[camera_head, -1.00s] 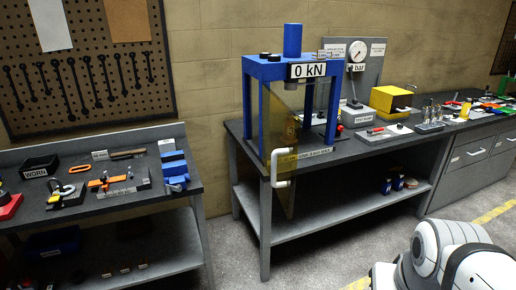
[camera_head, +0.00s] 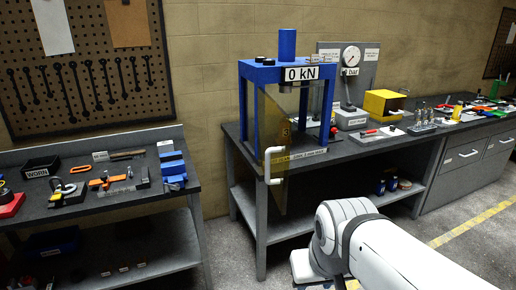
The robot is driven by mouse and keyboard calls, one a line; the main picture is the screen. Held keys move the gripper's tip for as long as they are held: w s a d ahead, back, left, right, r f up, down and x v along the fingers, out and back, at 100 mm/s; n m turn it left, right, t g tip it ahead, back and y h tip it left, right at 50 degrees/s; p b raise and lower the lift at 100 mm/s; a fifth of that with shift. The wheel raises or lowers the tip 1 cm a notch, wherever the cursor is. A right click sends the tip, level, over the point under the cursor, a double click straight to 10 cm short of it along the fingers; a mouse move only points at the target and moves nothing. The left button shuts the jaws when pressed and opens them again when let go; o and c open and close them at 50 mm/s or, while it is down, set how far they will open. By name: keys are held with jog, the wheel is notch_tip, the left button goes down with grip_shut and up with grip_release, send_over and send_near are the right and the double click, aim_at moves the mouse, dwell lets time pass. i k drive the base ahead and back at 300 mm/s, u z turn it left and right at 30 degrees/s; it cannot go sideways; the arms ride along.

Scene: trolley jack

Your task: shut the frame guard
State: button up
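The frame guard (camera_head: 270,130) is a see-through amber panel on the blue press frame (camera_head: 243,105). It stands swung open, jutting out past the front edge of the bench. A white handle (camera_head: 268,167) is on its outer edge. The press carries a "0 kN" display (camera_head: 302,73) on its top beam. My white arm reaches in from the lower right, in front of the bench. My gripper is not in view, and nothing of mine touches the guard.
The press stands on a grey bench (camera_head: 370,143) with a gauge (camera_head: 352,55), a yellow box (camera_head: 384,103) and small tools on it. A second bench (camera_head: 95,210) with tools is at the left. Open floor lies between the benches and in front.

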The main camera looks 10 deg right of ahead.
aim_at(269, 150)
jog(key=z, duration=0.05)
jog(key=i, duration=1)
jog(key=u, duration=0.05)
